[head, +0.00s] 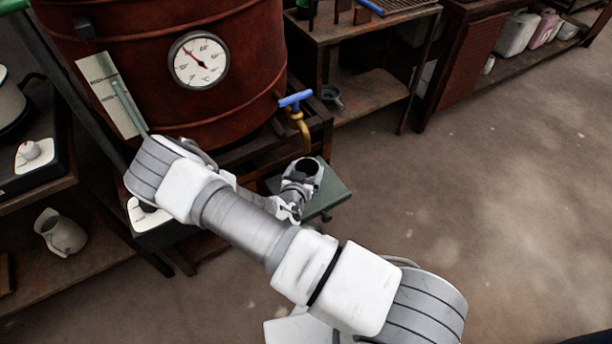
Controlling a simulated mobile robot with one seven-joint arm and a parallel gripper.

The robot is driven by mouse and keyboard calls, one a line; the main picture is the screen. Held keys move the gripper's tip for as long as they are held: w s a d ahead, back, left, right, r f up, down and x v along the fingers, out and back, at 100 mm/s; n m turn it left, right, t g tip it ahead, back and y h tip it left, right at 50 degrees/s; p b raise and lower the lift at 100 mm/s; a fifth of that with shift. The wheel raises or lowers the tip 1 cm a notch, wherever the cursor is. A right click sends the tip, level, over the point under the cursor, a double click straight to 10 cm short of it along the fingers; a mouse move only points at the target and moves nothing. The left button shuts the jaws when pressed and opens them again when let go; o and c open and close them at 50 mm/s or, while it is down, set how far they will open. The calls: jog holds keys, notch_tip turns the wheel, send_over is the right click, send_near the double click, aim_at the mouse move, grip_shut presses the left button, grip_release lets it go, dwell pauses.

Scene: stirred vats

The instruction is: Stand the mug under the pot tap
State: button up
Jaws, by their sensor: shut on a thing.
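The pot (240,95) is a large red-brown vat with a round dial on its front. Its tap (300,118) has a blue handle and a brass spout that bends down at the vat's lower right. The mug (317,171), pale-rimmed with a dark opening, appears upright just below the spout's end. My gripper (297,190) is shut on the mug from the near side, and its fingers are partly hidden by my wrist. A small green stand (338,196) lies below the mug. I cannot tell whether the mug touches it.
My arm crosses the view in front of the vat. A workbench (370,97) stands behind. The floor (480,170) at right is clear.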

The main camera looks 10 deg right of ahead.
jog(key=shift+f, duration=0.9)
jog(key=shift+f, duration=0.1)
jog(key=o, duration=1.2)
jog(key=shift+c, duration=0.2)
